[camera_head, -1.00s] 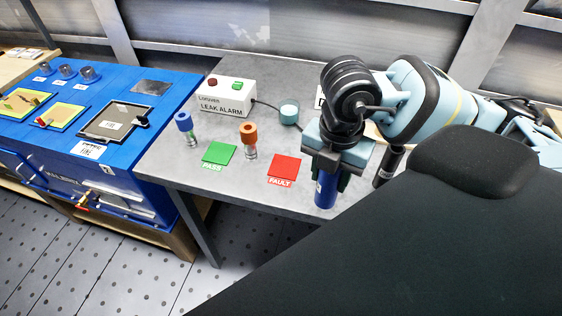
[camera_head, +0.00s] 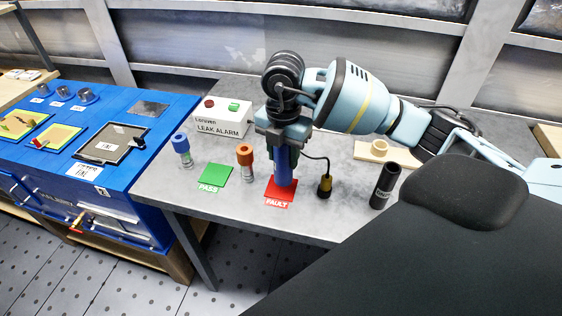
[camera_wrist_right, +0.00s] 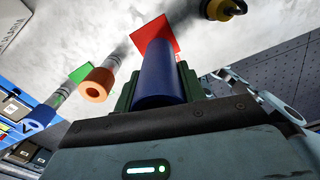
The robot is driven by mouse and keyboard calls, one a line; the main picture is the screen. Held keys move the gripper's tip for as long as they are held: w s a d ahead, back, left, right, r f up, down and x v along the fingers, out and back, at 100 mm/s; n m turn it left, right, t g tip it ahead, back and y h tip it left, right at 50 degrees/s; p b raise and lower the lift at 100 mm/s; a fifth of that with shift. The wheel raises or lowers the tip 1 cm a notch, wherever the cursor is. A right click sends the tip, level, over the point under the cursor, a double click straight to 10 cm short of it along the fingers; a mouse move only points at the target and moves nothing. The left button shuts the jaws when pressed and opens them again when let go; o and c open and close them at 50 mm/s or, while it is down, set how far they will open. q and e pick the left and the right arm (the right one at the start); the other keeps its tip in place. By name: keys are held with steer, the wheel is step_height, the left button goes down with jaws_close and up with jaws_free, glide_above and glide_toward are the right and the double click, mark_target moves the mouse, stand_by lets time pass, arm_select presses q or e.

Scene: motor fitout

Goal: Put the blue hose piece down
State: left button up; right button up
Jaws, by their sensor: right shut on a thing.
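My right gripper (camera_head: 284,150) is shut on the upright blue hose piece (camera_head: 283,170). The green PASS mat (camera_head: 214,175) lies to the left, clear. My left gripper is not in view.
An orange-topped piece (camera_head: 245,160) stands just left of the red mat, and a blue-topped one (camera_head: 182,150) farther left. A leak alarm box (camera_head: 222,118) is behind. A brass-and-black probe (camera_head: 325,185) and black cylinder (camera_head: 385,186) are to the right.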

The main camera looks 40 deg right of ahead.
steer(key=shift+w, duration=0.1)
steer(key=shift+w+f, duration=0.15)
steer(key=shift+f, duration=0.75)
steer(key=shift+w+f, duration=0.15)
steer(key=shift+f, duration=0.7)
steer(key=shift+f, duration=0.2)
steer(key=o, duration=1)
steer(key=shift+o, duration=0.2)
steer(key=shift+r, duration=0.15)
step_height(320, 180, up, 12)
steer(key=shift+p, duration=0.35)
